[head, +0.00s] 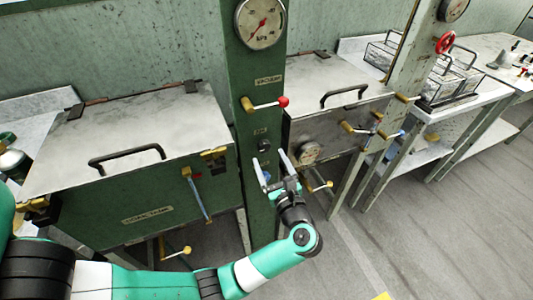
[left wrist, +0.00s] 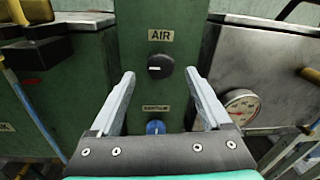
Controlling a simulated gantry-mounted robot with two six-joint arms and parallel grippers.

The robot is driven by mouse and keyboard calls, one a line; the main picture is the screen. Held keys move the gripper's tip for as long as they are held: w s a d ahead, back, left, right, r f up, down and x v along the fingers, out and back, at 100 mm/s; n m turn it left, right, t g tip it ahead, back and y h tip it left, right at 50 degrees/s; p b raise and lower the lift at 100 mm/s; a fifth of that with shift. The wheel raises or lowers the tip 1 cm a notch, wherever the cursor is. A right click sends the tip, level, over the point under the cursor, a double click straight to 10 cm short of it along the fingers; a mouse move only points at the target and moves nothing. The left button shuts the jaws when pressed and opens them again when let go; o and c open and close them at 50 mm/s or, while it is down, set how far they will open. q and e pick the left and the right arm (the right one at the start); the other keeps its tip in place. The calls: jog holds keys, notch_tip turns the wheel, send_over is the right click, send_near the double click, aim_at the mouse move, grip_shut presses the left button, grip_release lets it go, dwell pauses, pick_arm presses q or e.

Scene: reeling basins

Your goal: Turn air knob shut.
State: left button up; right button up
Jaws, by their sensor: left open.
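The air knob (left wrist: 160,66) is a round black knob on the green post, under a label reading AIR. Its white mark lies about level, on the left side of its face. It also shows in the head view (head: 264,145) as a small dark knob. My left gripper (head: 270,162) is open and empty in front of the post. In the left wrist view its two fingers (left wrist: 159,73) stand either side of the knob, with the tips apart from it as far as I can tell. My right gripper is not in view.
A blue knob (left wrist: 155,127) sits lower on the same post. Above are a vacuum lever with a red ball (head: 282,102) and a gauge (head: 260,22). Lidded metal basins flank the post, the left one with a black handle (head: 127,157). Brass valves jut out at right.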

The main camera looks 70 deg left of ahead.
aim_at(265, 149)
pick_arm(q)
jog(key=shift+w+a, duration=0.2)
jog(key=shift+a, duration=1.7)
grip_shut()
